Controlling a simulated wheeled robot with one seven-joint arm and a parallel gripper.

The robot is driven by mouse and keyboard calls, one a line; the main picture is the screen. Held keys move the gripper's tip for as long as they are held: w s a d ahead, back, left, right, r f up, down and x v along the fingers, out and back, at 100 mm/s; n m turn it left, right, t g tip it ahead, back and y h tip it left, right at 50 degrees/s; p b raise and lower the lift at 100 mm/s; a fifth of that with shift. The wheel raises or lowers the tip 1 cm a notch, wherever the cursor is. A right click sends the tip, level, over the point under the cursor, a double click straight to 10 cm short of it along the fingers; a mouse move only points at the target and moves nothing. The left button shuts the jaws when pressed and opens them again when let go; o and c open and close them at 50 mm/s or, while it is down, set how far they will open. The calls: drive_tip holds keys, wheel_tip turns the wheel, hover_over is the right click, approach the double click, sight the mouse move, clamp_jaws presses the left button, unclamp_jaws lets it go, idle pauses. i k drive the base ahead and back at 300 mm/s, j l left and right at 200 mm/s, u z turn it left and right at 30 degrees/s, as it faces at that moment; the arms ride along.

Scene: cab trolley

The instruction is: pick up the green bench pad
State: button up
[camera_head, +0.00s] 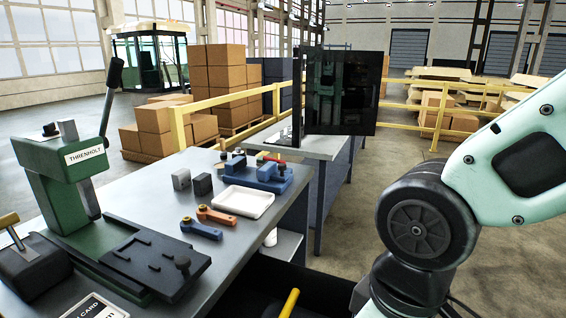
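I cannot clearly make out a green bench pad in this view. The grey bench (150,198) fills the left and middle. A small green patch (261,156) shows beside red and yellow bits behind a blue fixture (262,174), too small to identify. The large green thing on the bench is a lever press (62,190) marked THRENHOLT, with a dark base plate in front of it. My arm rises at the right, beside the bench, in front of the floor. My gripper is outside the view.
A white tray (243,201), an orange-handled tool (216,215), a blue-handled tool (201,229) and grey blocks (181,180) lie on the bench. A dark panel (342,92) stands on the farther table. Yellow rails and stacked cartons (227,80) stand behind.

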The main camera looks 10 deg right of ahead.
sight(260, 162)
drive_tip(key=i+l, duration=0.1)
drive_tip(key=l, duration=0.4)
drive_tip(key=i+l, duration=0.15)
drive_tip(key=l, duration=0.35)
drive_tip(key=i+l+u, duration=0.1)
drive_tip(key=l, duration=0.4)
drive_tip(key=i+l, duration=0.15)
drive_tip(key=l, duration=0.35)
drive_tip(key=i+l+u, duration=0.2)
drive_tip(key=i+l, duration=0.65)
drive_tip(key=i, duration=0.15)
drive_tip(key=i+j, duration=0.2)
drive_tip(key=i, duration=0.2)
drive_tip(key=i+j, duration=0.2)
drive_tip(key=i, duration=0.2)
